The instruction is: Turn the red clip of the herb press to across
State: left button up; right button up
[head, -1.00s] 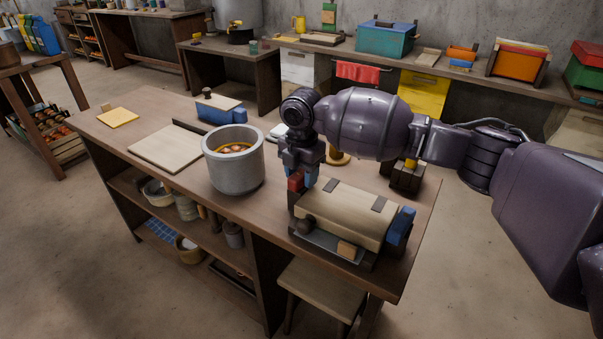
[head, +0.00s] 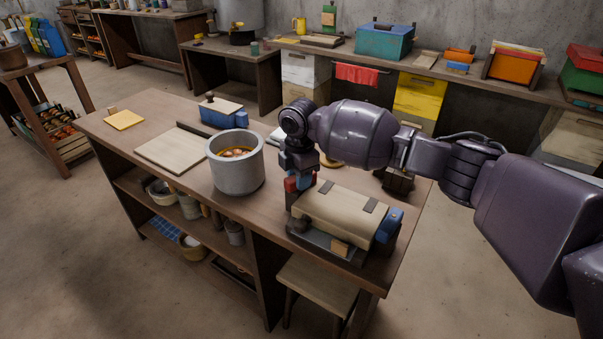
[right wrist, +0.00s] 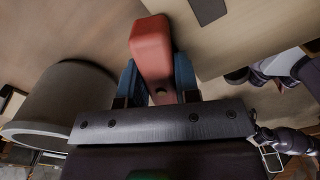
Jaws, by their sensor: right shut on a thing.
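The herb press (head: 335,213) lies on the right part of the workbench, with a cream lid, dark hinge straps and a blue clip (head: 389,226) at its right end. The red clip (head: 291,183) is at its left end, mostly hidden by my right gripper (head: 300,183) in the head view. In the right wrist view the red clip (right wrist: 152,50) stands between the two blue fingers, and my right gripper (right wrist: 157,80) is shut on it. The exact angle of the clip against the press is hard to tell. My left gripper is not in view.
A grey pot (head: 236,165) with orange contents stands close to the left of the press; it also shows in the right wrist view (right wrist: 62,105). A pale board (head: 172,150) and a blue box (head: 221,112) lie further left. A stool (head: 315,287) stands in front.

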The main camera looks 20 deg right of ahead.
jog(key=m+p, duration=0.1)
jog(key=m, duration=0.1)
jog(key=m+p, duration=0.1)
jog(key=p, duration=0.1)
jog(key=shift+s+r+m, duration=0.2)
jog(key=shift+r+m, duration=0.2)
jog(key=m+p, duration=0.3)
jog(key=shift+s+a+f+m, duration=0.1)
jog(key=shift+s+m, duration=0.05)
jog(key=shift+m, duration=0.15)
jog(key=m+p, duration=0.3)
jog(key=shift+s+f, duration=0.1)
pick_arm(q)
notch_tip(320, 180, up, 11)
jog(key=p, duration=0.2)
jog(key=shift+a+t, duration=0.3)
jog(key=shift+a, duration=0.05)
pick_arm(e)
jog(key=shift+a+f+m, duration=0.1)
jog(key=shift+f+m, duration=0.1)
jog(key=shift+m, duration=1.1)
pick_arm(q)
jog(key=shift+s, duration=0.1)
pick_arm(e)
jog(key=o, duration=0.9)
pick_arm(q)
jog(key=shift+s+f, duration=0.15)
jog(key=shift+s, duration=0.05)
